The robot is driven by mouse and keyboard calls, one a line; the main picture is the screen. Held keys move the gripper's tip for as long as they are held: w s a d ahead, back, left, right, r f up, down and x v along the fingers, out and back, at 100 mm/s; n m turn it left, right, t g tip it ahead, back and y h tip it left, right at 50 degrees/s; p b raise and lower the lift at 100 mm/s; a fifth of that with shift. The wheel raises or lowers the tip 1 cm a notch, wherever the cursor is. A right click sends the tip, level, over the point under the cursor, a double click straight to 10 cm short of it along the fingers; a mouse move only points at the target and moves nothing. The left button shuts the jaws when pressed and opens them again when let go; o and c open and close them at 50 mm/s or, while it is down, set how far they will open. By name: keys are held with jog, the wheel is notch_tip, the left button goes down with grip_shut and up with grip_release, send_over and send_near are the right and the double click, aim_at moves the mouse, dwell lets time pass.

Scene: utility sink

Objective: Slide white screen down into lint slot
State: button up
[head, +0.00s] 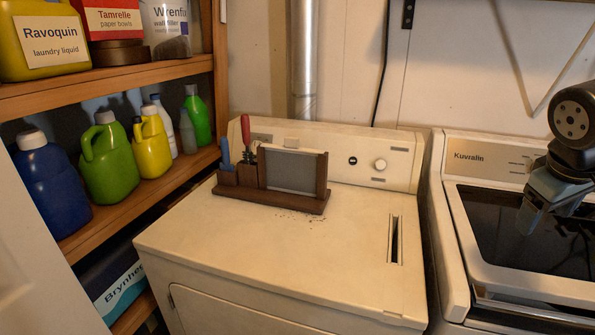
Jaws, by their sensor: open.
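My gripper (546,207) is at the far right over the neighbouring washer, open and empty, well apart from the screen and the slot. Its fingertips are small and partly dark here.
The holder also carries a red-handled tool (246,128) and a blue-handled one (225,152). Dark crumbs lie before it. The dryer's control panel (365,160) rises behind. The washer (480,275) stands right across a narrow gap. Shelves with bottles (106,165) stand left. The dryer's front top is clear.

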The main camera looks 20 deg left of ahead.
jog(key=w+a+f+n+t+h, duration=0.1)
jog(key=w+a+f+n, duration=0.1)
jog(key=w+a+n, duration=0.25)
jog(key=w+a+f+n+h, duration=0.2)
jog(key=w+a+f+n, duration=0.1)
jog(key=w+a, duration=0.25)
jog(key=w+a+f+n+t, duration=0.1)
jog(key=w+a+n+t, duration=0.2)
jog(key=a, duration=0.4)
jog(key=w+a+n+t, duration=0.25)
jog(key=a+n, duration=0.25)
jog(key=a, duration=0.3)
jog(key=n+t+y, duration=0.6)
jog(key=n+t, duration=0.2)
jog(key=n, duration=0.7)
send_near(291, 142)
jog(key=shift+g, duration=0.25)
jog(key=w, duration=0.2)
jog(key=w+a, duration=0.1)
jog(key=w, duration=0.2)
jog(key=shift+w+r, duration=0.2)
jog(key=shift+w, duration=2.8)
jog(key=shift+c, duration=0.2)
jog(key=c, duration=1.4)
